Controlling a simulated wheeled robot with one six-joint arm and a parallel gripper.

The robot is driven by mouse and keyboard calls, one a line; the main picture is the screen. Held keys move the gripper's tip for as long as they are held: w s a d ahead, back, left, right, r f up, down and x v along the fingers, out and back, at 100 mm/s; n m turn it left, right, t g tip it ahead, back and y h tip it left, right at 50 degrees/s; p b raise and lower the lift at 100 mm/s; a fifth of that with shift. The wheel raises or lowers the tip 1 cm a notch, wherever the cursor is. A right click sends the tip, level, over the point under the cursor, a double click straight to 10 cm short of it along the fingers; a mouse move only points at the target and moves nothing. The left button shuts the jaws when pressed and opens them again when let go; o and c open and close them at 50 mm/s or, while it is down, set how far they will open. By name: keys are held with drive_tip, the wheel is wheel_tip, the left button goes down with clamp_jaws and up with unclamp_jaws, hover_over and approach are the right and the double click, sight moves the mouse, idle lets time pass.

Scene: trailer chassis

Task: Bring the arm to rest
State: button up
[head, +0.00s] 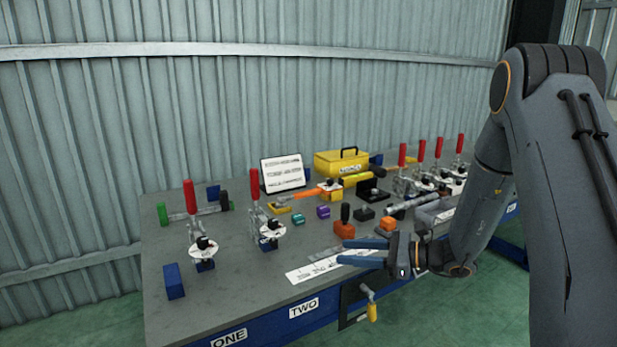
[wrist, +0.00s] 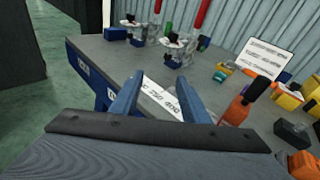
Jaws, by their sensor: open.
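My gripper (head: 362,253) has two blue fingers and is open, with nothing between them. In the head view it hangs near the front edge of the grey workbench (head: 235,285), by a white printed strip (head: 318,270). In the wrist view my gripper (wrist: 160,98) shows with its fingers spread and the strip (wrist: 162,98) visible beyond them. My arm comes in from the right in the head view and is bent. Whether the fingers touch the bench cannot be told.
Red-handled clamps (head: 190,215) stand at the bench's left and right. A yellow toolbox (head: 341,163) and a white sign (head: 283,173) stand at the back. An orange block (head: 344,229) and small coloured blocks lie mid-bench. A yellow-handled crank (head: 371,308) hangs at the front edge.

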drive_tip(key=s+a+f+n+g+h, duration=0.15)
drive_tip(key=s+n+g+h, duration=0.6)
drive_tip(key=s, duration=1.15)
drive_tip(key=s+d+r+n+t+h, duration=0.1)
drive_tip(key=s+d+n+t+h, duration=0.1)
drive_tip(key=s+d+n+h, duration=0.5)
drive_tip(key=s+d+n, duration=0.1)
drive_tip(key=d+n, duration=0.1)
drive_tip(key=n, duration=0.4)
drive_tip(key=shift+s+d+r+n, duration=0.25)
drive_tip(key=shift+s+r+n, duration=0.1)
drive_tip(key=shift+s, duration=0.05)
